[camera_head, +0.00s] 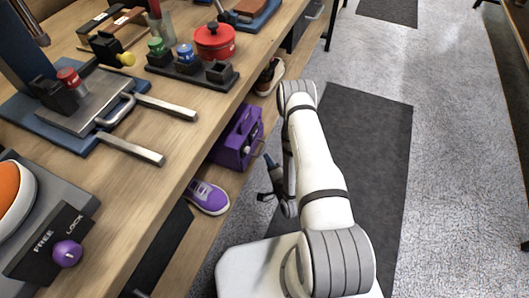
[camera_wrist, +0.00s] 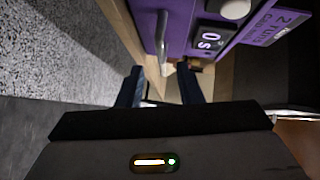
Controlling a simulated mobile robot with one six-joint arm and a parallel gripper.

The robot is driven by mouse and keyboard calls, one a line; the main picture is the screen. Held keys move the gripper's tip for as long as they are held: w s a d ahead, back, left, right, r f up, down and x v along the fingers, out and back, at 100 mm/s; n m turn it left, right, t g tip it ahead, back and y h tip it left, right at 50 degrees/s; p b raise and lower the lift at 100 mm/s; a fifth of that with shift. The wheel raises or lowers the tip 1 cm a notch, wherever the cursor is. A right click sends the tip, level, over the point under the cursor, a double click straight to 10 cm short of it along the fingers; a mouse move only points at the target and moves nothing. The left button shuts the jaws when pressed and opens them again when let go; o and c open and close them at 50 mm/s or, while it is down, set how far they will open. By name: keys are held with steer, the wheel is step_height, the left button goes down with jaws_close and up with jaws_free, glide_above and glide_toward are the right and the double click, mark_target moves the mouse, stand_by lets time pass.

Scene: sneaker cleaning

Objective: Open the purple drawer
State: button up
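The purple drawer unit (camera_head: 238,137) stands on the shelf under the workbench in the head view. Its purple front (camera_wrist: 185,25) fills the top of the wrist view, with a grey bar handle (camera_wrist: 162,40), a round white knob (camera_wrist: 236,9) and a dark display reading "0s". My gripper (camera_wrist: 160,72) is open, its two dark fingers apart on either side of the handle's near end. I cannot tell whether they touch it. In the head view my gripper (camera_head: 268,160) is beside the unit, on its right. The drawer looks shut, but the view is partial.
A purple sneaker (camera_head: 207,197) lies on the shelf nearer than the unit, and a dark shoe (camera_head: 267,77) lies beyond it. The workbench top (camera_head: 185,115) overhangs the shelf. Open floor with a dark mat (camera_head: 375,140) lies to the right.

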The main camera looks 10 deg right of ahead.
steer(key=d+b+x, duration=0.1)
steer(key=x, duration=0.5)
steer(key=shift+a, duration=0.45)
steer(key=shift+c, duration=0.2)
jaws_close()
